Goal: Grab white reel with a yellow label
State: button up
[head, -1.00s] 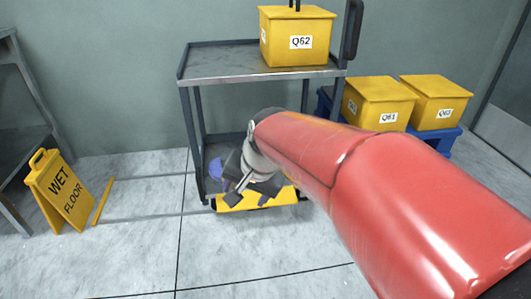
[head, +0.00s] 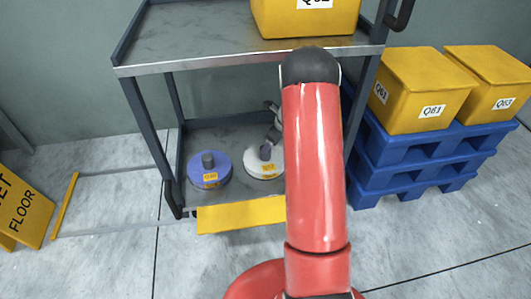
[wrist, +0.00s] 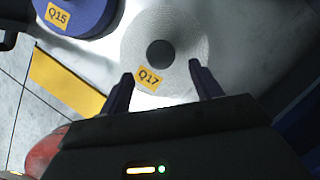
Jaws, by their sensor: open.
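The white reel (head: 262,170) with a yellow label stands on the lower shelf of the grey cart, partly hidden by my arm in the head view. In the wrist view the white reel (wrist: 178,42) shows its dark centre hub and a yellow label reading Q17. My gripper (wrist: 162,85) is open and empty, its two fingers spread at the reel's near edge, one on each side of the label. I cannot tell whether the fingers touch the reel.
A blue-purple reel (head: 209,170) labelled Q15 stands left of the white one. The cart's upper shelf (head: 200,45) is above and carries a yellow bin (head: 306,15). A yellow strip (head: 240,215) lies along the lower shelf's front. Blue pallets (head: 420,150) with yellow bins stand right.

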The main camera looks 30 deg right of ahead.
aim_at(265, 156)
jog(key=b+x, duration=0.1)
jog(key=x, duration=0.6)
jog(key=shift+w+f, duration=0.1)
jog(key=shift+w, duration=0.1)
grip_shut()
